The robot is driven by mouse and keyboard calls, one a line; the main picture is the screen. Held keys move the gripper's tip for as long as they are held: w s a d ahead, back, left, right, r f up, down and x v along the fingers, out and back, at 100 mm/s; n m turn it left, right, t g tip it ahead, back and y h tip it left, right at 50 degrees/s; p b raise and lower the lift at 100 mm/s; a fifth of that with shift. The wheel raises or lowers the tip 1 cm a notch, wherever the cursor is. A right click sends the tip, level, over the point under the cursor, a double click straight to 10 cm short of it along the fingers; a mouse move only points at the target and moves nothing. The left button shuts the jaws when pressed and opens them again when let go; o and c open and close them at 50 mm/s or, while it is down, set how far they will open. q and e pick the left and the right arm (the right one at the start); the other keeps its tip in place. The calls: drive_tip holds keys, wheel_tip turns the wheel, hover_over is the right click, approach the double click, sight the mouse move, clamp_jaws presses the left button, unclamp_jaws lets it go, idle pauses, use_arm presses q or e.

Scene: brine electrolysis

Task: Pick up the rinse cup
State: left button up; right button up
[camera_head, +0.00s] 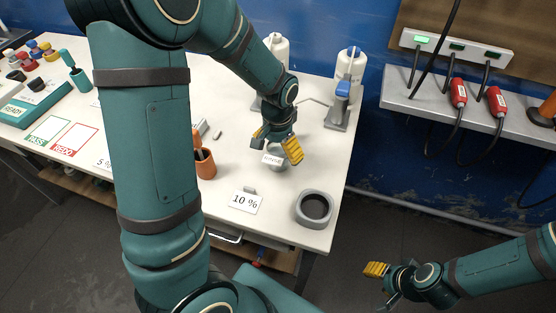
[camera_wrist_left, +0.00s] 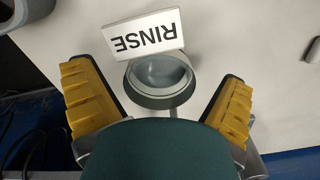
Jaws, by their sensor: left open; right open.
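The rinse cup (camera_head: 277,163) is a small grey cup on the white table, below my left gripper in the head view. In the left wrist view the cup (camera_wrist_left: 161,78) shows its round rim and empty-looking inside. A white RINSE label (camera_wrist_left: 143,34) stands at the cup's side. My left gripper (camera_head: 278,142) is open, with its yellow fingers on either side of the cup; in the wrist view the fingers (camera_wrist_left: 160,98) are apart from it. My right gripper (camera_head: 381,284) is at the lower right, off the table and empty.
A grey round holder (camera_head: 314,208) with a dark inside stands near the table's front right corner. A 10 % card (camera_head: 244,203) and an orange holder (camera_head: 205,164) are to the left. White bottles (camera_head: 350,64) with grey stands are behind. A power strip (camera_head: 456,47) hangs on the wall.

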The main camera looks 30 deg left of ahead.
use_arm(q)
drive_tip(key=shift+f, duration=0.25)
drive_tip(key=c, duration=1.4)
